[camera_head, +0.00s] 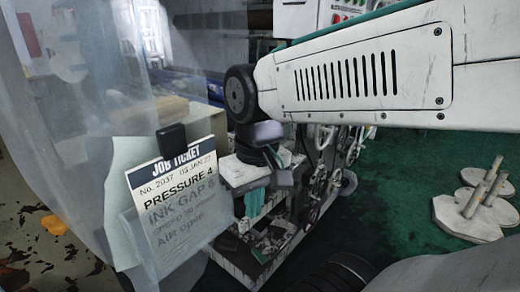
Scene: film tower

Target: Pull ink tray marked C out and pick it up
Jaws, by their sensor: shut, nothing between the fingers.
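My gripper (275,166) hangs below the dark wrist joints at the end of my white arm. It is small and dark in the picture, shut and empty. It is just above and in front of a machine (252,243) with a pale block-like top (240,172) and a teal part (254,202). I cannot make out an ink tray or any letter C. My arm and wrist cover part of the machine, and whether the gripper touches it cannot be told.
A job ticket (178,203) reading "PRESSURE 4" hangs at the left by a translucent sheet (75,110). Several wheels (325,180) line the machine's right side. A pale stand with rods (476,208) is on the green floor (400,175) at right. Green floor between them is clear.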

